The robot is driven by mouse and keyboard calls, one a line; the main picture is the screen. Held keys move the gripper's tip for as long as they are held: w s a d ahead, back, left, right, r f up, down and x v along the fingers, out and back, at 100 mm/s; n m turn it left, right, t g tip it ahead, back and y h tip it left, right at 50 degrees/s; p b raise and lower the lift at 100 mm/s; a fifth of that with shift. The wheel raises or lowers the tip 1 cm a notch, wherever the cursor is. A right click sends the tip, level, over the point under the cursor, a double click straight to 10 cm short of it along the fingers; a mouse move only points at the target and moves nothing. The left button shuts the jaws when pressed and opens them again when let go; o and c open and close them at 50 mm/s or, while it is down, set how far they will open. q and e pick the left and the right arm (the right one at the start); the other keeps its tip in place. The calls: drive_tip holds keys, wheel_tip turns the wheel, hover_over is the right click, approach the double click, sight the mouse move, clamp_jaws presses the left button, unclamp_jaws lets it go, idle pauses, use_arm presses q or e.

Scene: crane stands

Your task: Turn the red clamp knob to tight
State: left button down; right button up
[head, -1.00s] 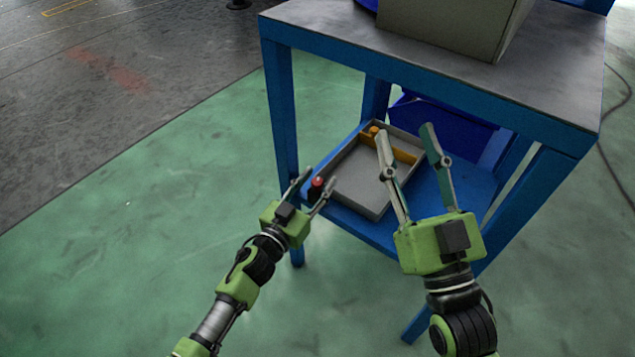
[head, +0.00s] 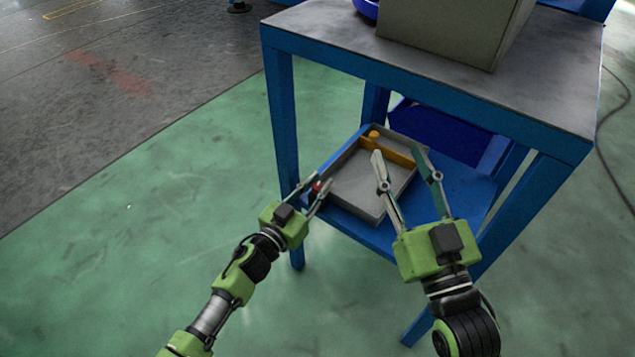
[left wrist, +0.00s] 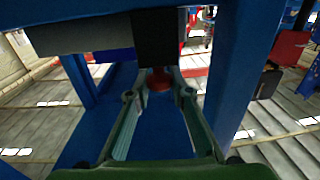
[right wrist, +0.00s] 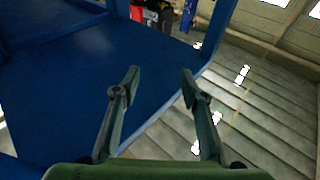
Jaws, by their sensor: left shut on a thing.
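The red clamp knob (head: 317,187) is at the near left edge of the blue stand's lower shelf, beside the grey tray. It also shows in the left wrist view (left wrist: 158,81), between the fingertips below a dark block. My left gripper (head: 321,179) is shut on the knob, one finger on each side. The fingers hide part of the knob, and no tight mark can be made out. My right gripper (head: 399,153) is open and empty, in front of the tray. In the right wrist view its fingers (right wrist: 160,72) stand apart over bare blue surface.
The grey tray (head: 360,190) has a yellow divider (head: 398,158) and a small yellow cylinder (head: 374,135). The stand's blue legs (head: 283,120) and grey top (head: 330,22) surround the shelf. A grey box (head: 440,30) stands on top. The green floor at left is clear.

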use_arm(q)
drive_tip(key=m+g+h+p, duration=0.1)
drive_tip(key=m+g+h, duration=0.1)
drive_tip(key=h, duration=0.1)
drive_tip(key=shift+r+m+g+p, duration=0.1)
drive_tip(key=shift+m+g+p, duration=0.2)
drive_tip(key=shift+m+p, duration=0.1)
drive_tip(key=shift+m+g+h, duration=0.5)
drive_tip(key=shift+g+h, duration=0.1)
drive_tip(key=shift+h, duration=0.1)
use_arm(e)
wheel_tip(320, 180, down, 10)
drive_tip(key=d+g+h, duration=0.1)
drive_tip(key=g, duration=0.4)
drive_tip(key=shift+s+d+f+h, duration=0.15)
drive_tip(key=shift+s+d+h, duration=0.05)
drive_tip(key=shift+d+h, duration=0.1)
use_arm(q)
drive_tip(key=shift+s, duration=0.1)
drive_tip(key=c, duration=1.8)
unclamp_jaws()
drive_tip(key=v, duration=1.2)
